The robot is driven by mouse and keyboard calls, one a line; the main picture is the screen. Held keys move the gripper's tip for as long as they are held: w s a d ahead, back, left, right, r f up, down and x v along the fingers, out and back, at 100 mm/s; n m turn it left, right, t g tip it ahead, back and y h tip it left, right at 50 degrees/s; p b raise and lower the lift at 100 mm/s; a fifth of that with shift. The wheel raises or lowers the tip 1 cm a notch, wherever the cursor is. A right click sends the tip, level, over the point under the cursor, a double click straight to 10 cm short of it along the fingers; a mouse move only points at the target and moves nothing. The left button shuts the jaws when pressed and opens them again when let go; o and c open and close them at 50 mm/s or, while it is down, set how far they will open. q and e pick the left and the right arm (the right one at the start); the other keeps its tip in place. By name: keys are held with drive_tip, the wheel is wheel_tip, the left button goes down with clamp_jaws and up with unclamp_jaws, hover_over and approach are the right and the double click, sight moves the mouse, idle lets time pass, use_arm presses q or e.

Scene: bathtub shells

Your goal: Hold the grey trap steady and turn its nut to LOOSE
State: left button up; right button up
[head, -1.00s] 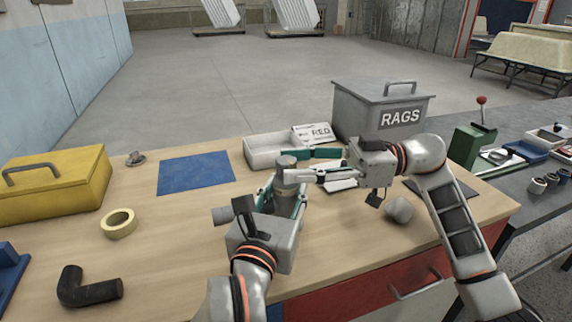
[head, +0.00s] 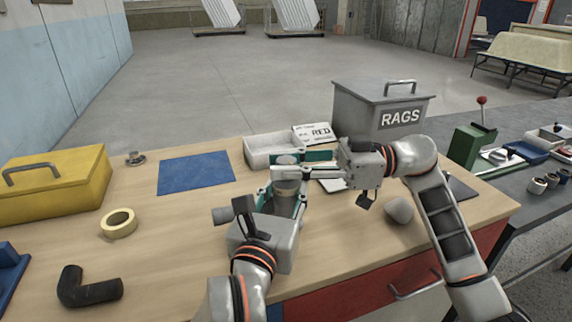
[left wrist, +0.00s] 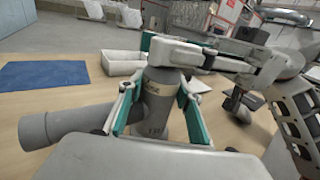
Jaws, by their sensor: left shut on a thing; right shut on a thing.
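The grey trap (head: 286,187) stands upright on the workbench, its side pipe (head: 222,215) pointing left. My left gripper (head: 283,203) is shut around its body. In the left wrist view the teal finger pads lie on both sides of the trap body (left wrist: 160,112), and the side pipe (left wrist: 62,125) reaches left. My right gripper (head: 289,164) comes in from the right and is shut on the nut (head: 287,159) at the trap's top. Its fingers hide most of the nut. Small lettering on the trap shows in the left wrist view but is only partly readable.
A white tray (head: 262,153) with a card marked RED (head: 318,133) and the RAGS bin (head: 380,118) stand behind. A blue mat (head: 196,173), tape roll (head: 118,223), yellow toolbox (head: 55,192) and black elbow (head: 90,290) lie left. A grey lump (head: 399,209) sits right.

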drive_tip(key=shift+f+t, duration=0.1)
drive_tip(key=shift+t, duration=0.2)
drive_tip(key=m+t, duration=0.3)
drive_tip(key=t, duration=0.2)
drive_tip(key=shift+f+m+h, duration=0.1)
drive_tip(key=shift+m+h, duration=0.2)
drive_tip(key=shift+m, duration=0.1)
drive_tip(key=m+t+h, duration=0.1)
drive_tip(key=m+t, duration=0.1)
drive_tip(key=t, duration=0.1)
drive_tip(key=m+t+h, duration=0.2)
drive_tip(key=t, duration=0.1)
drive_tip(key=shift+s+a+m+t, duration=0.2)
drive_tip(key=shift+m+t, duration=0.1)
drive_tip(key=shift+t, duration=0.1)
drive_tip(key=shift+w+h, duration=0.1)
drive_tip(key=shift+h, duration=0.3)
drive_tip(key=shift+d+m+t+h, duration=0.1)
drive_tip(key=shift+m+t+h, duration=0.2)
drive_tip(key=shift+m+t, duration=0.25)
drive_tip(key=o, duration=1.1)
drive_tip(key=shift+w+d, duration=0.1)
drive_tip(key=shift+r, duration=0.2)
